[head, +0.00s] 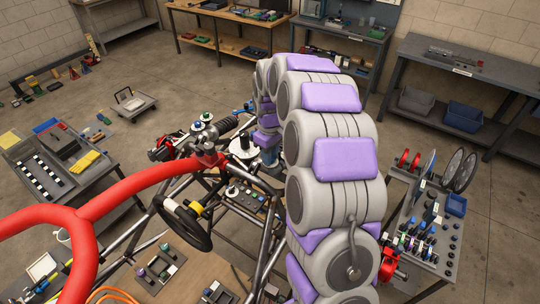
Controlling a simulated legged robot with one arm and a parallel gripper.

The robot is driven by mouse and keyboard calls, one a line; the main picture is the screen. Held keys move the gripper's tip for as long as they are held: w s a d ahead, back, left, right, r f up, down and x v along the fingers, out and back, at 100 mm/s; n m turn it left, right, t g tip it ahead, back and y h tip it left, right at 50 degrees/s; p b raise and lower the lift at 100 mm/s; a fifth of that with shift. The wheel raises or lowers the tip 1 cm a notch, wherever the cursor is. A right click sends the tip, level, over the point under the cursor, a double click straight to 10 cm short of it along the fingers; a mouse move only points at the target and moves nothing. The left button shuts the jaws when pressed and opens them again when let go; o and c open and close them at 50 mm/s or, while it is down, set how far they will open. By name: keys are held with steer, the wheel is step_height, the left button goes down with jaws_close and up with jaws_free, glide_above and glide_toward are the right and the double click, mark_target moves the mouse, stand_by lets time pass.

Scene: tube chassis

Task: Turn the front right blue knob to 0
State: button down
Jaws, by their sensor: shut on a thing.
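My purple-and-grey arm arches from the bottom right over the tube chassis. My gripper (269,164) points down at the chassis's right shock tower, beside a white round plate (243,147). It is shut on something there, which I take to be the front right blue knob. The knob and its marks are hidden by the gripper and arm, so its setting cannot be read. Another round mount with small blue and green tops (207,118) stands on the left shock tower. A dark coil shock (228,124) lies behind.
The red tube (135,185) and dark steering wheel (185,224) are left of my arm. A grey cart (440,215) with discs and small parts stands at the right, a grey tool table (55,165) at the left. Workbenches line the back; open floor lies between.

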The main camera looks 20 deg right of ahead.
steer(key=m+b, duration=0.1)
steer(key=m, duration=0.2)
steer(key=shift+w+d, duration=0.1)
steer(key=m+b, duration=0.1)
steer(key=m, duration=0.3)
steer(key=shift+b, duration=0.3)
steer(key=m, duration=0.3)
steer(key=shift+m+b, duration=0.35)
steer(key=shift+m, duration=1.85)
steer(key=c, duration=0.9)
jaws_free()
